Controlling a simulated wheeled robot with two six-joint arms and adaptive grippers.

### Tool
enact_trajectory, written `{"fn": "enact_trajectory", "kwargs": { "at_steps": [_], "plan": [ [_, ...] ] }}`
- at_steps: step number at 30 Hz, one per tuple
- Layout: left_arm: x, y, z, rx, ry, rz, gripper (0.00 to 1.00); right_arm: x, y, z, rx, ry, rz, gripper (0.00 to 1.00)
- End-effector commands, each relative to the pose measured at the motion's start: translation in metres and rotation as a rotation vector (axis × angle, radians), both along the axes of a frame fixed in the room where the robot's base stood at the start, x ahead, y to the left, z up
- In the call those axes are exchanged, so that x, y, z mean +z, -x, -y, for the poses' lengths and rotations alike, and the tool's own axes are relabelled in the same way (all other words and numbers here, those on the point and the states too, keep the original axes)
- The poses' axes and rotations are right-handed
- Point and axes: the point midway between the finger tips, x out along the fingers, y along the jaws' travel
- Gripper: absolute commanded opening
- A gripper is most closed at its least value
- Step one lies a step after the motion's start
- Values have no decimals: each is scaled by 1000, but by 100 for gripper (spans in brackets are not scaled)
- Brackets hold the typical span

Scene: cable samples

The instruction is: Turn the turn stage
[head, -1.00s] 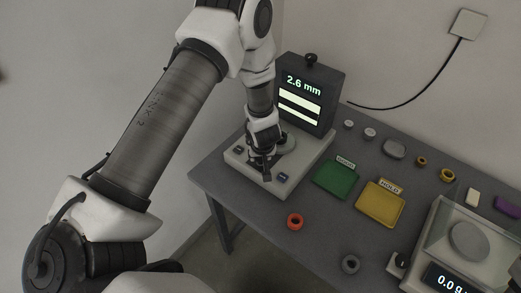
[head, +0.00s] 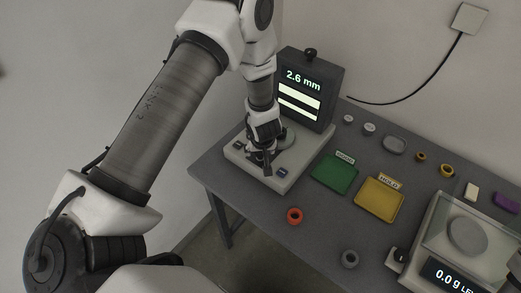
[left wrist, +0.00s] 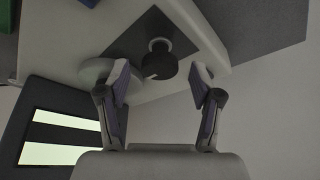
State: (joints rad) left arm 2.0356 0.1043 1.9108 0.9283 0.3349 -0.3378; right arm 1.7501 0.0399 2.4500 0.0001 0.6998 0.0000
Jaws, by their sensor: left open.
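The turn stage belongs to the grey tester base (head: 265,183) at the table's left end. A pale round disc (head: 288,138) on it is partly behind my left gripper (head: 259,160), which points down low over the base. In the left wrist view, a dark round knob (left wrist: 158,65) with a white mark lies between the open fingers, with a gap on each side. The pale disc (left wrist: 94,70) is partly hidden by the left finger there. Contact with either cannot be told. My right gripper is not in view.
The tester's display (head: 300,88) reads 2.6 mm and stands behind the gripper. To the right are a green tray (head: 335,174) and a yellow tray (head: 379,203). A red ring (head: 295,216) lies in front. A scale (head: 467,238) is at far right.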

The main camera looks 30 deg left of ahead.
Motion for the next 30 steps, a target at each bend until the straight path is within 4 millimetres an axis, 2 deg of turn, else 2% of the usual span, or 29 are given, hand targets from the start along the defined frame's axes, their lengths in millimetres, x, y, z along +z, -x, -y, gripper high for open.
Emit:
{"fn": "enact_trajectory", "kwargs": {
  "at_steps": [9,14,18,30],
  "plan": [
    [70,20,19,-3,-1,3,65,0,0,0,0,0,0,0],
    [96,29,26,0,0,1,65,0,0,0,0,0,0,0],
    [103,32,28,-1,0,-1,65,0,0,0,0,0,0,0],
    [103,32,28,-1,0,-1,65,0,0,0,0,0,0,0]
  ]
}}
